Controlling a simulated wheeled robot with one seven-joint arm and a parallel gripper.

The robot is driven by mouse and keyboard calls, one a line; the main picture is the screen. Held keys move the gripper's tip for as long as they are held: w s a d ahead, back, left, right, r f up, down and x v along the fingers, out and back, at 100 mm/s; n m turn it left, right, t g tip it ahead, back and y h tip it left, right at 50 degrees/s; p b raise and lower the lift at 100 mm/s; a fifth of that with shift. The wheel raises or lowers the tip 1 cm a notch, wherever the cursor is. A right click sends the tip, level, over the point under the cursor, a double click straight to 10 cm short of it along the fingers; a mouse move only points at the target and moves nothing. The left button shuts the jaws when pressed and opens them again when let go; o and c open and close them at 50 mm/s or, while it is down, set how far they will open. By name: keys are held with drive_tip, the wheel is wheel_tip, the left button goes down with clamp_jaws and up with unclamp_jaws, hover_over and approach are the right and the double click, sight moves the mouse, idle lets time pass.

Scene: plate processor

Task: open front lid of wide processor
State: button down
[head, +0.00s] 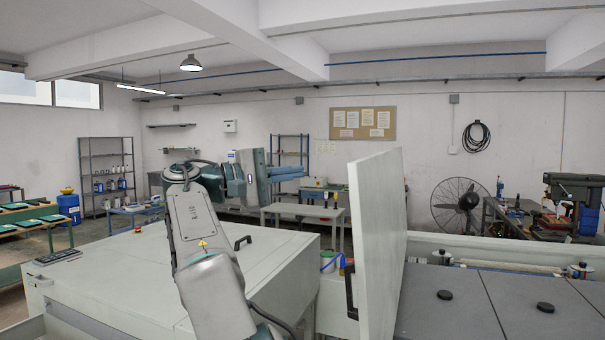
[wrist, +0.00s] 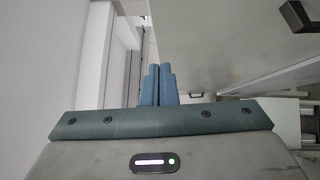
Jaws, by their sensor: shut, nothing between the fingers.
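In the head view a large white lid panel (head: 376,240) stands upright at the left end of the machine with grey covers (head: 450,300). A dark handle (head: 350,291) is on its left side, low down. My gripper (head: 301,171) is shut and empty, held in the air left of the panel and pointing right towards its upper edge, apart from it as far as I can tell. In the wrist view its blue fingers (wrist: 159,84) are together. A pale panel (wrist: 215,45) fills the right there, with a black handle (wrist: 297,16) at upper right.
A white-topped cabinet (head: 110,285) with a dark handle (head: 243,242) lies at left, partly behind my arm. Two black knobs (head: 445,295) (head: 545,307) sit on the grey covers. A fan (head: 459,207) and a drill press (head: 574,200) stand behind at right.

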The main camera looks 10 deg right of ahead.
drive_tip(key=d+r, duration=0.1)
drive_tip(key=d, duration=1)
drive_tip(key=shift+p, duration=0.4)
drive_tip(key=shift+s+d, duration=0.1)
